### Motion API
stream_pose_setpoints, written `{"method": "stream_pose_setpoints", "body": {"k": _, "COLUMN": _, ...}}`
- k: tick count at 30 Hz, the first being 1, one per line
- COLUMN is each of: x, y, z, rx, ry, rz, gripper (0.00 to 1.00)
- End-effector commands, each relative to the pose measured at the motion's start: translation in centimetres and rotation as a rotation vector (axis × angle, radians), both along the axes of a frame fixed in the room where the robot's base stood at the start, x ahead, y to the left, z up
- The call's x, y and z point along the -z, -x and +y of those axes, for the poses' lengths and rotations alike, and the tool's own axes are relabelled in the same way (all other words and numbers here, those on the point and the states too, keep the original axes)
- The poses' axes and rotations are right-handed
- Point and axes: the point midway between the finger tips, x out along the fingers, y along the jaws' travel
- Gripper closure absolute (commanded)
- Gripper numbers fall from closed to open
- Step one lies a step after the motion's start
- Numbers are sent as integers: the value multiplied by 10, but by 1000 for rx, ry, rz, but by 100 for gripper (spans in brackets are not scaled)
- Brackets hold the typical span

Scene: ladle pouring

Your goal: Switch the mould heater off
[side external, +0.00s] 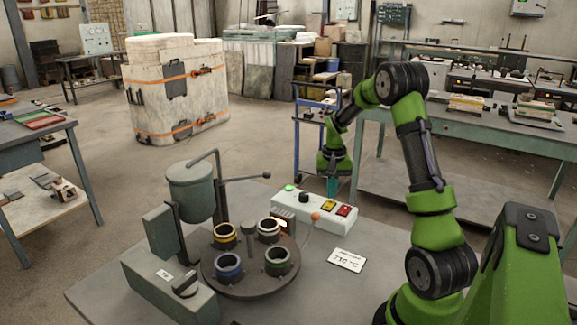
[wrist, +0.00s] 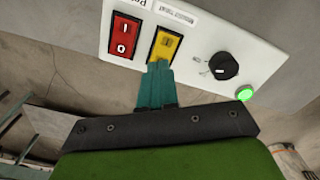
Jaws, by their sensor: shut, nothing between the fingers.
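The white control box (side external: 312,212) stands on the table at the back. It carries a yellow rocker switch (side external: 328,205), a red rocker switch (side external: 344,211), a black knob (side external: 304,197) and a lit green lamp (side external: 289,188). My gripper (side external: 333,190) is shut and empty, pointing down at the box's far edge. In the wrist view its teal fingertips (wrist: 158,66) overlap the lower end of the yellow switch (wrist: 166,46); whether they touch it I cannot tell. The red switch (wrist: 124,37) is marked I and O. A small label beside the yellow switch is too blurred to read surely.
A round plate (side external: 250,285) holds several coloured moulds in front of the box. A grey-green pot (side external: 190,190) stands at left. An orange-ball lever (side external: 315,217) rises beside the box's front. A 710 °C card (side external: 346,260) lies to the right.

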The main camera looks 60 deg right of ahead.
Motion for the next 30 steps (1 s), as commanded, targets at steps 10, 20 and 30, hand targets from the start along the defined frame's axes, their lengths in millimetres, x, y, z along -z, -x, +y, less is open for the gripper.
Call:
{"method": "stream_pose_setpoints", "body": {"k": 10, "x": 3, "y": 0, "z": 0, "rx": 0, "ry": 0, "rz": 0, "gripper": 100}}
{"method": "stream_pose_setpoints", "body": {"k": 20, "x": 8, "y": 0, "z": 0, "rx": 0, "ry": -1, "rz": 1, "gripper": 100}}
{"method": "stream_pose_setpoints", "body": {"k": 30, "x": 14, "y": 0, "z": 0, "rx": 0, "ry": 0, "rz": 0, "gripper": 100}}
